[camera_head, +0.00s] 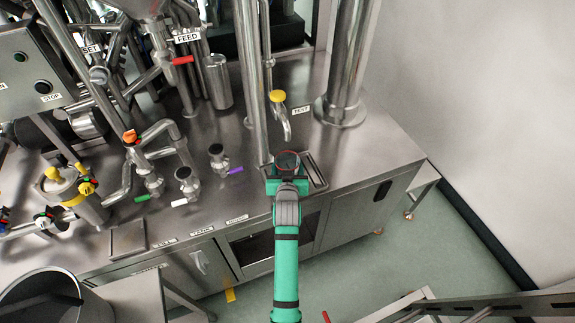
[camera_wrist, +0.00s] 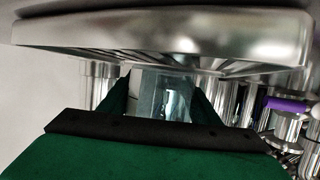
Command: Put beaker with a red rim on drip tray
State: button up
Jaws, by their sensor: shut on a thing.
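The beaker with a red rim (camera_head: 288,160) is a small clear vessel, seen from above in the head view. My gripper (camera_head: 287,170) is shut on it. In the wrist view the clear beaker (camera_wrist: 165,95) stands between the two dark green fingers of my gripper (camera_wrist: 162,98). The drip tray (camera_head: 316,172) is a slotted metal tray at the bench's front edge, under the TEST tap. The beaker is over or at the tray's left part; my gripper and arm hide some of it. I cannot tell whether the beaker touches the tray.
The yellow-handled TEST tap (camera_head: 278,97) hangs just behind the beaker. A vertical steel pipe (camera_head: 252,75) rises to its left and a thick column (camera_head: 345,65) to its right. Valves with purple (camera_head: 236,170) and white handles stand left. Bench right of the tray is clear.

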jog(key=shift+f, duration=0.6)
dwell(0.3)
jog(key=o, duration=1.1)
jog(key=shift+s, duration=0.1)
jog(key=v, duration=1)
jog(key=shift+s+r, duration=0.2)
jog(key=shift+s, duration=0.1)
